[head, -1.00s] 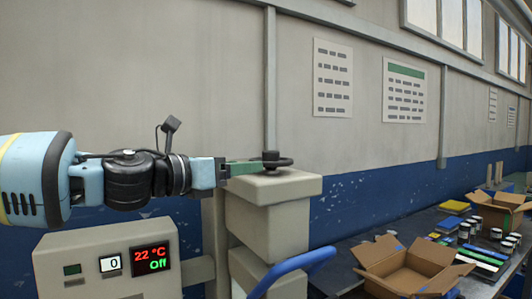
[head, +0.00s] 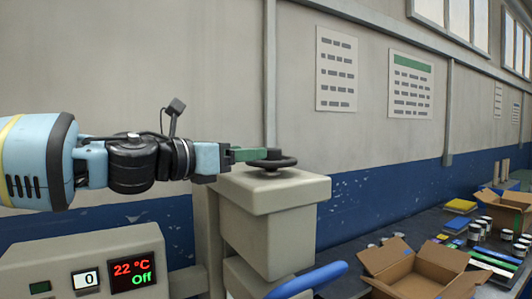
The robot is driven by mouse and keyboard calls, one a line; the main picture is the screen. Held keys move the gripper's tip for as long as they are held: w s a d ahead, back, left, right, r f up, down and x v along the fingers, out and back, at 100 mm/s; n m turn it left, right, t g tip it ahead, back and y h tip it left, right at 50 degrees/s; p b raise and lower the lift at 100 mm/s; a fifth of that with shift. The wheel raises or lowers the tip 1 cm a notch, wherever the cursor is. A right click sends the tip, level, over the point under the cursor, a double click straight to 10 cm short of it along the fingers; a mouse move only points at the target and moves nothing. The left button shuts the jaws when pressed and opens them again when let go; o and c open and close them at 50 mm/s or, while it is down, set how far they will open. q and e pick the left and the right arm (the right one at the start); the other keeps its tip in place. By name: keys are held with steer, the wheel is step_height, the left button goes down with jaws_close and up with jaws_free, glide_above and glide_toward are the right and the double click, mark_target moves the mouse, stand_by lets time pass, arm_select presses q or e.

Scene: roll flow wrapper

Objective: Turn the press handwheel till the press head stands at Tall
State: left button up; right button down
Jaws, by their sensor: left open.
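The press handwheel (head: 285,163) is a small dark wheel with a raised hub, lying flat on top of the beige press column (head: 268,200). My left gripper (head: 255,154) comes in level from the left. Its green fingers are at the left side of the wheel, close to the hub. The jaws are open; whether the fingers touch the wheel cannot be told. The press head and any mark reading Tall are not visible. My right gripper is not in view.
A beige control box (head: 60,268) at lower left shows 0, 22 °C and Off. A blue curved bar (head: 310,280) stands in front of the column. At right, a dark table holds an open cardboard box (head: 400,272), jars and coloured packs.

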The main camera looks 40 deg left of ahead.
mark_target(271, 160)
arm_select(q)
steer(key=x, duration=0.4)
steer(key=shift+w+f+b, duration=0.2)
steer(key=shift+w+b, duration=0.05)
steer(key=shift+b, duration=0.05)
steer(key=shift+w+d+r, duration=0.1)
steer(key=shift+w+d, duration=0.1)
steer(key=shift+w, duration=0.7)
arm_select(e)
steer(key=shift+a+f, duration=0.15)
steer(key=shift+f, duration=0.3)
